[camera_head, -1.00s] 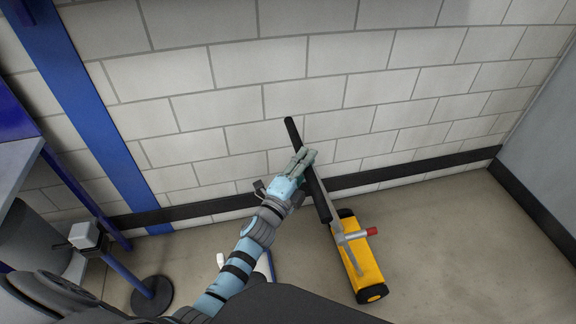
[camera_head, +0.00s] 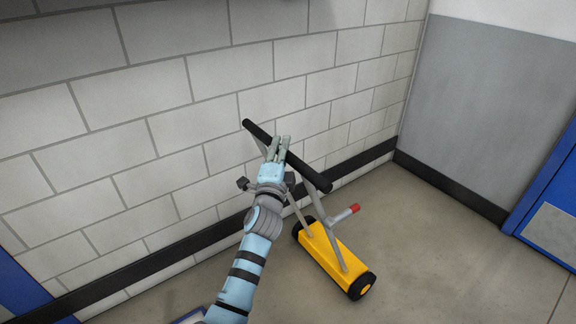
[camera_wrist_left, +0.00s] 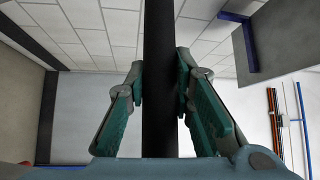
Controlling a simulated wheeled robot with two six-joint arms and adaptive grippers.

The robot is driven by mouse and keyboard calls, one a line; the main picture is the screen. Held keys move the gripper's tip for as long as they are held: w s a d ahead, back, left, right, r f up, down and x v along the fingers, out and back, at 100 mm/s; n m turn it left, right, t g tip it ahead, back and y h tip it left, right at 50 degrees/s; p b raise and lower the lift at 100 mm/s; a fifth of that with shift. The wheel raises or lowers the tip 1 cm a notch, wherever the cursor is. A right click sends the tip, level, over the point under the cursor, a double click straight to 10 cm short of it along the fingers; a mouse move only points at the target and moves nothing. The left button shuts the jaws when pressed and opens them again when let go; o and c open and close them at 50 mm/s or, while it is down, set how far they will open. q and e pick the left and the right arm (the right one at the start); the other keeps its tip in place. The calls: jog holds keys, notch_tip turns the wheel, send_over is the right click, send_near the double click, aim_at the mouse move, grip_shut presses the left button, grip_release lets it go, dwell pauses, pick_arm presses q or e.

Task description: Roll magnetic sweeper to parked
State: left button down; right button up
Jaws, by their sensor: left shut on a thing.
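The magnetic sweeper has a yellow body (camera_head: 335,259) with black wheels, standing on the floor near the wall. A grey frame rises from it to a black handle bar (camera_head: 312,171), and a red-tipped lever (camera_head: 354,208) sticks out to the side. My left gripper (camera_head: 278,146) is shut on the handle bar. In the left wrist view the handle bar (camera_wrist_left: 160,80) runs between the fingers of my left gripper (camera_wrist_left: 161,95). Part of the frame is hidden behind the gripper. My right gripper is not in view.
A pale block wall (camera_head: 160,130) with a black skirting strip runs behind the sweeper. A grey wall panel (camera_head: 490,100) and a blue cabinet-like thing (camera_head: 553,205) stand at the right. The floor (camera_head: 440,260) to the right of the sweeper is clear.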

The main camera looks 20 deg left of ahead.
pick_arm(q)
jog(key=shift+w, duration=0.1)
jog(key=shift+d+r, duration=0.1)
jog(key=c, duration=1.6)
grip_release()
jog(key=shift+o, duration=1.2)
jog(key=shift+w, duration=0.2)
jog(key=shift+s, duration=0.1)
